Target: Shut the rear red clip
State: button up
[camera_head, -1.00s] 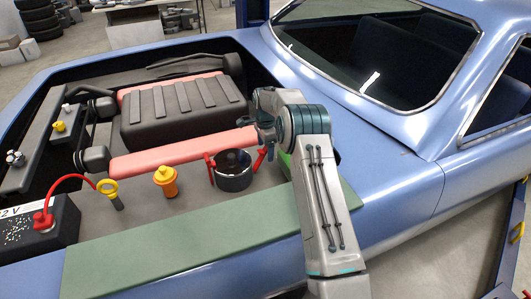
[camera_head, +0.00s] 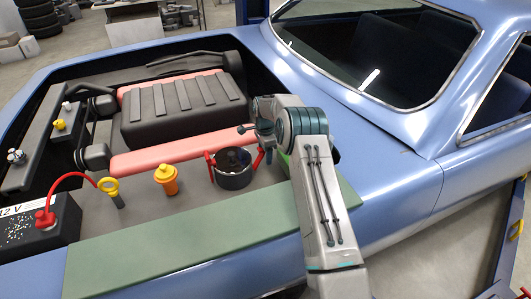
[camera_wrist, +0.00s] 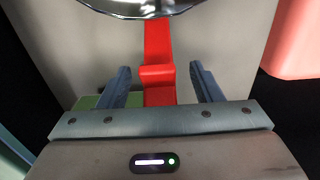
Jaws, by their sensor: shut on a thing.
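The rear red clip (camera_wrist: 157,72) runs down the middle of the wrist view, between the two fingers of my gripper (camera_wrist: 160,78). In the head view the rear red clip (camera_head: 259,158) stands at the right side of a dark round canister (camera_head: 233,180), close to my gripper (camera_head: 250,130). The other red clip (camera_head: 210,166) is on the canister's left side. The canister's shiny rim (camera_wrist: 140,10) shows at the top of the wrist view. My wrist hides part of the contact in the head view.
An orange cap (camera_head: 166,180), a yellow ring-topped dipstick (camera_head: 109,188) and a battery (camera_head: 45,235) stand left of the canister. A dark ribbed engine cover (camera_head: 185,105) lies behind. A green mat (camera_head: 190,240) covers the near fender. The blue car body (camera_head: 390,180) is at the right.

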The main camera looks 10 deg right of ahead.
aim_at(260, 155)
jog(key=shift+a, duration=0.1)
jog(key=a+h+b, duration=0.1)
jog(key=b, duration=0.1)
jog(key=h+b, duration=0.1)
jog(key=h, duration=0.1)
jog(key=a+r+t+h+b, duration=0.1)
jog(key=b, duration=0.1)
jog(key=shift+s+a+b, duration=0.25)
jog(key=shift+a+b, duration=0.1)
jog(key=shift+a+r+b, duration=0.25)
jog(key=shift+a+b, duration=0.25)
jog(key=o, duration=1.4)
jog(key=shift+s+a, duration=0.1)
jog(key=shift+a, duration=0.05)
jog(key=shift+d, duration=0.25)
jog(key=v, duration=0.7)
jog(key=b+v, duration=0.1)
jog(key=v, duration=0.6)
jog(key=shift+a+f, duration=0.1)
jog(key=shift+a, duration=0.1)
